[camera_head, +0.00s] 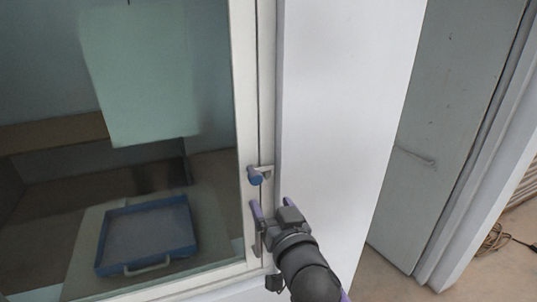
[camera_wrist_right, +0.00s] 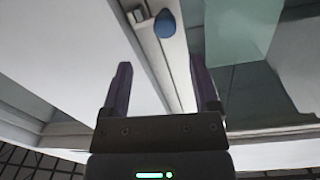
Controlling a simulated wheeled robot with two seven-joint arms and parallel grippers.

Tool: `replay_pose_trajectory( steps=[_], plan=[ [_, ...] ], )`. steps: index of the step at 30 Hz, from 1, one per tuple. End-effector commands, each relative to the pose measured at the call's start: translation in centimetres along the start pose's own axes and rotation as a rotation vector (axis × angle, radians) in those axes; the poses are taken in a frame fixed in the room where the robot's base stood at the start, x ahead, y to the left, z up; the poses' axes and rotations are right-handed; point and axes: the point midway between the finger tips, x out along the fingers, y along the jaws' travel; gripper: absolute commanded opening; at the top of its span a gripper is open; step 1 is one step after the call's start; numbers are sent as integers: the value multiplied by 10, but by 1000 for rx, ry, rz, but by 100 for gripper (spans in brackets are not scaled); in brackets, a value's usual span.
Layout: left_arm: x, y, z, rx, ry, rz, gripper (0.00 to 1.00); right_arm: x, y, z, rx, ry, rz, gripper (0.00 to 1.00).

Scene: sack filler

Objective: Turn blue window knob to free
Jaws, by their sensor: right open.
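The blue window knob (camera_head: 255,176) sits on the white window frame (camera_head: 243,110) in the head view, with a small light-coloured piece beside it on its right. It also shows in the right wrist view as a blue rounded knob (camera_wrist_right: 165,24), beyond the fingertips. My right gripper (camera_head: 270,206) is just below the knob in the head view, apart from it. Its two purple fingers are spread and empty in the right wrist view (camera_wrist_right: 160,75). My left gripper is not in view.
Behind the window glass, a blue tray (camera_head: 103,242) with a handle stands on a surface, and a pale green sheet (camera_head: 140,80) hangs above. A white wall panel (camera_head: 335,110) is right of the frame. A grey door (camera_head: 440,130) stands further right, with a cable (camera_head: 493,240) on the floor.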

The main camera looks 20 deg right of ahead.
Motion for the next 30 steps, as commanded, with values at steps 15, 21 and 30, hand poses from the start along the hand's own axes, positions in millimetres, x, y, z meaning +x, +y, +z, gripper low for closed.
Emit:
replay_pose_trajectory(
  steps=[15,21,30],
  plan=[
    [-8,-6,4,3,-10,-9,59,93,0,0,-1,0,0,78],
    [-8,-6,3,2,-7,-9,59,98,0,1,-1,0,-1,78],
    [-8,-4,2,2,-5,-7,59,98,0,1,-1,0,-1,45]
  ],
)
